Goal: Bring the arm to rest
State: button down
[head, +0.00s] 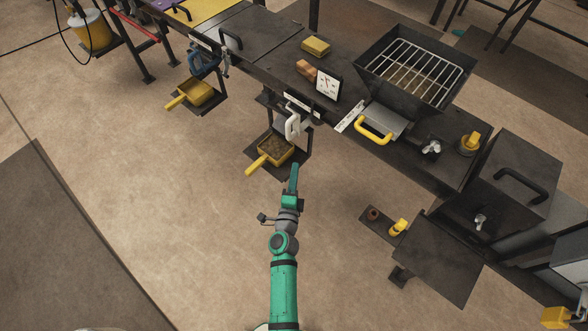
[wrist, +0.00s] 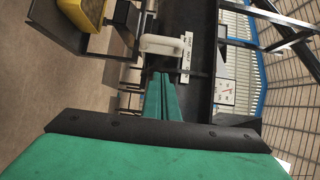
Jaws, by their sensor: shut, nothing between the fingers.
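My gripper (head: 294,168) is at the end of my green arm in the middle of the head view. Its two green fingers are together, with nothing between them. In the wrist view the closed fingers (wrist: 161,76) point at a white handle (wrist: 166,46) on the dark bench front. The same white handle (head: 293,125) shows beyond the fingertips in the head view. A yellow scoop-like pan (head: 262,163) with brown contents sits on a low shelf, just left of the fingertips. The pan also shows in the wrist view (wrist: 83,13).
The dark bench (head: 262,58) carries a gauge (head: 328,86), a yellow block (head: 316,47) and a hopper with a grille (head: 415,72). A yellow handle (head: 373,131) juts from its front. A low dark table (head: 438,258) stands right of my arm. The floor left of my arm is clear.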

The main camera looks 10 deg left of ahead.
jog(key=shift+s+a, duration=0.15)
jog(key=shift+a, duration=0.1)
jog(key=s+d+r+n+g+h, duration=0.1)
jog(key=s+d+n, duration=0.3)
jog(key=s, duration=0.7)
jog(key=s+d+r+n, duration=0.1)
jog(key=s+d+n, duration=0.25)
jog(key=s, duration=0.75)
jog(key=s+d+r+n, duration=0.1)
jog(key=s+r+n, duration=0.3)
jog(key=s, duration=0.3)
jog(key=s+d+r+n+g, duration=0.1)
jog(key=s+d+r+n, duration=0.1)
jog(key=s+r+n, duration=0.3)
jog(key=s+r, duration=0.2)
jog(key=s, duration=0.1)
jog(key=shift+s+d+r+g, duration=0.25)
jog(key=shift+s+g, duration=0.05)
jog(key=shift+n, duration=0.25)
